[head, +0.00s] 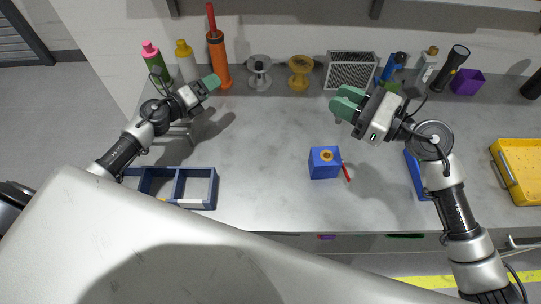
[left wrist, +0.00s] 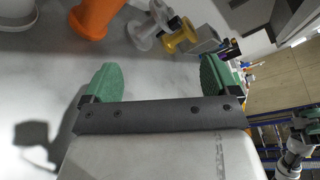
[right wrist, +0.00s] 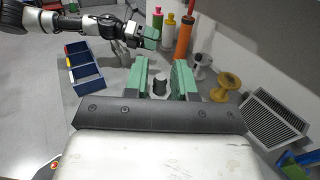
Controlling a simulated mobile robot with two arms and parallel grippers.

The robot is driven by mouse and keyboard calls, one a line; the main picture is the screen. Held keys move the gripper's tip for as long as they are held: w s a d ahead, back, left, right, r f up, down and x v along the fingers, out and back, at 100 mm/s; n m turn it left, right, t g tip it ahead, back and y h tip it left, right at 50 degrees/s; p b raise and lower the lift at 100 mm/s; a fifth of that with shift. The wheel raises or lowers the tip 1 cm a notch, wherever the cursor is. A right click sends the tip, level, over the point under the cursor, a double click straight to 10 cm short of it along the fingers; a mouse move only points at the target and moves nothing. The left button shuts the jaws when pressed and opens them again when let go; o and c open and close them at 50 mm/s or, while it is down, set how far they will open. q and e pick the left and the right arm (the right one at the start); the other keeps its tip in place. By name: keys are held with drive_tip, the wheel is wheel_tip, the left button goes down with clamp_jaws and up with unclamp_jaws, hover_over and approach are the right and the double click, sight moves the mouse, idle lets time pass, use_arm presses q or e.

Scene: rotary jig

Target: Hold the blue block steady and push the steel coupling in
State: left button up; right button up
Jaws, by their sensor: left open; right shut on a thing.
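The blue block (head: 324,168) stands on the grey bench near the middle, with an orange ring around a dark hole in its top. My right gripper (head: 345,103) is above the bench, behind and to the right of the block, apart from it. In the right wrist view it is shut on a grey cylinder, the steel coupling (right wrist: 159,87), between its green fingers. The fingers hide the coupling in the head view. No hand touches the block.
A red pen (head: 346,173) lies beside the block. A blue divided tray (head: 198,205) is at the front left and a yellow tray (head: 510,181) at the far right. Bottles, spools (head: 300,72) and a grille box (head: 350,70) line the back.

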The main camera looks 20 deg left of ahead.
use_arm(q)
drive_tip(key=s+d+m+g+h, duration=0.3)
drive_tip(key=d+m, duration=0.4)
drive_tip(key=d, duration=0.3)
drive_tip(key=s+d+m+g+h, duration=0.3)
drive_tip(key=d+m+h, duration=0.1)
drive_tip(key=d+m, duration=0.45)
drive_tip(key=m+g, duration=0.4)
drive_tip(key=m, duration=0.1)
approach(311, 164)
drive_tip(key=shift+s+a+r+n, duration=0.15)
drive_tip(key=shift+a+r+n, duration=0.15)
drive_tip(key=shift+a, duration=0.15)
drive_tip(key=shift+d+f, duration=0.15)
drive_tip(key=shift+f, duration=0.1)
drive_tip(key=x, duration=1.1)
drive_tip(key=shift+d+f, duration=0.15)
drive_tip(key=shift+f, duration=0.1)
